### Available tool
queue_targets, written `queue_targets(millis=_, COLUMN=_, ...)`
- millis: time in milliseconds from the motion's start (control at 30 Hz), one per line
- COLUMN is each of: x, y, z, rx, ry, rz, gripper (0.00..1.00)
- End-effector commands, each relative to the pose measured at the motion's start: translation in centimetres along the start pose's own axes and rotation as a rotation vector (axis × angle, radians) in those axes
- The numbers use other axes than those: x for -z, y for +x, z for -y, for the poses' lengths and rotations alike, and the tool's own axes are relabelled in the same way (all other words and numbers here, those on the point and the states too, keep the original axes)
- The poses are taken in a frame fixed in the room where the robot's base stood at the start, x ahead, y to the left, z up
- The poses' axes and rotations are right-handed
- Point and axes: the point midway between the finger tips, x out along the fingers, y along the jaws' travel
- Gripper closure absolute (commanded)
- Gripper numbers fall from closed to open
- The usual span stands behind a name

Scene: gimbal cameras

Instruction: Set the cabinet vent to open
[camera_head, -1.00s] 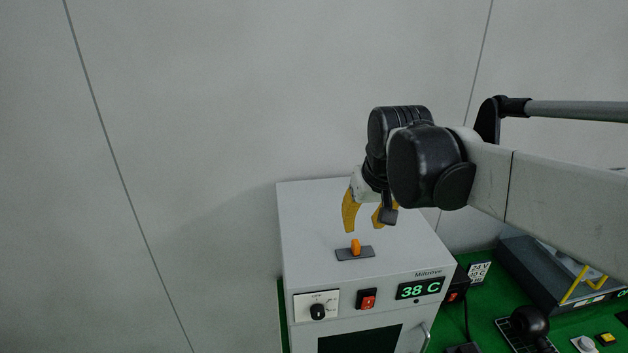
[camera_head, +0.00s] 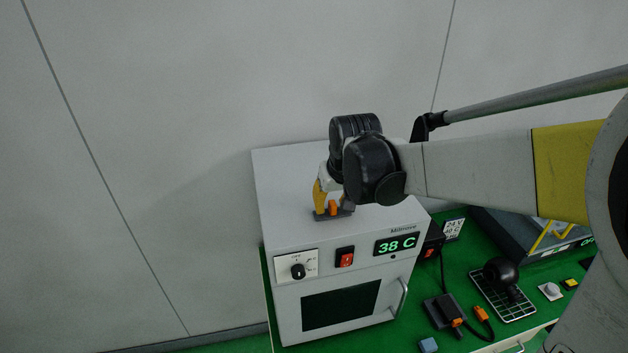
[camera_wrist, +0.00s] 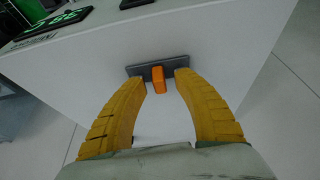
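The cabinet (camera_head: 285,180) is a white box with a dark window in its front. The vent control on its top is an orange knob (camera_head: 333,208) on a dark grey slotted plate (camera_head: 345,213). In the wrist view the orange knob (camera_wrist: 158,78) stands near the middle of the plate (camera_wrist: 178,64). My gripper (camera_wrist: 162,80) has two yellow fingers, open, one on each side of the knob with a gap to it. In the head view my gripper (camera_head: 331,205) is down at the plate, and its right finger is partly hidden.
The cabinet front has a black dial (camera_head: 298,271), a red switch (camera_head: 345,257), a green "38 C" display (camera_head: 397,244) and a door handle (camera_head: 402,298). A black joystick (camera_head: 501,271) and a grey case (camera_head: 520,236) are on the green bench at right.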

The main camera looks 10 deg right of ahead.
Motion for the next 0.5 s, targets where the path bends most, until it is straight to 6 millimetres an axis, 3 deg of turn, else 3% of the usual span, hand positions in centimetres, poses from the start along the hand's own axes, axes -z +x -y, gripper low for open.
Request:
queue_targets(millis=67, x=0.00, y=-0.02, z=0.00, rx=0.000, ry=0.000, rz=0.000, gripper=0.65)
queue_targets(millis=167, x=0.00, y=-0.03, z=0.00, rx=0.000, ry=0.000, rz=0.000, gripper=0.96)
queue_targets(millis=200, x=0.00, y=-0.03, z=0.00, rx=0.000, ry=0.000, rz=0.000, gripper=1.00)
queue_targets(millis=500, x=-0.01, y=-0.01, z=-0.31, rx=0.000, ry=0.001, rz=0.000, gripper=1.00)
